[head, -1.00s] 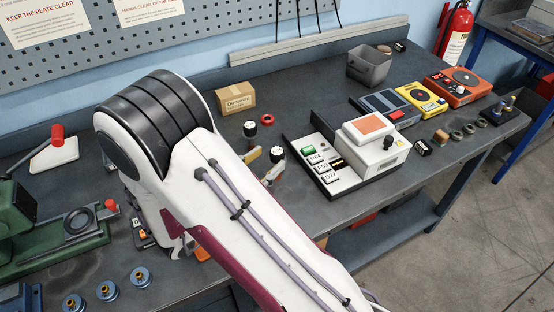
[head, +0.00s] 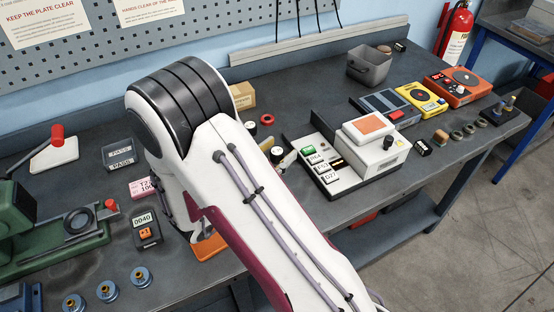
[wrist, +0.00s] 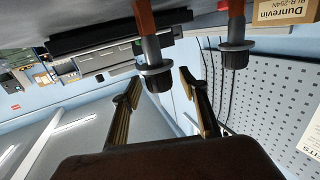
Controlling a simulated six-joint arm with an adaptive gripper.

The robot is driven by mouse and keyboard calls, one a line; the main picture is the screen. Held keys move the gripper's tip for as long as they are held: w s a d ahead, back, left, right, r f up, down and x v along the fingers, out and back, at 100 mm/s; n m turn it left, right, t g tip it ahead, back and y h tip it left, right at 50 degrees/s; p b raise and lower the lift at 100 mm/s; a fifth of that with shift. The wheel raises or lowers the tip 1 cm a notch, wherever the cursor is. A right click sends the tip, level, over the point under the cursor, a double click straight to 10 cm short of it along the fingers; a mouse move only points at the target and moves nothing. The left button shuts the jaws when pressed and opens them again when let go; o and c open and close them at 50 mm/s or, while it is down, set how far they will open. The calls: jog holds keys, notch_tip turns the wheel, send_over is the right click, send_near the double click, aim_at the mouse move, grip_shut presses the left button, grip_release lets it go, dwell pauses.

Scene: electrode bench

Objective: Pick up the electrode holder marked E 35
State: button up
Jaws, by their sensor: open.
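Two upright holders with black caps and red-orange shafts show in the wrist view, which is upside down. The nearer holder (wrist: 154,76) is in line with the gap between my fingertips. The second holder (wrist: 236,52) stands to its right, outside the fingers. My gripper (wrist: 161,80) is open, with brass-coloured fingers and nothing held. My forearm hides most of my gripper there. No E 35 mark is readable on any of them.
A green machine (head: 75,250) is at the left. Dark bench lies free behind the instruments.

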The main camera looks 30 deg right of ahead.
jog(key=shift+d, duration=0.1)
dwell(0.5)
grip_shut()
jog(key=shift+r, duration=0.2)
jog(key=shift+r, duration=4.8)
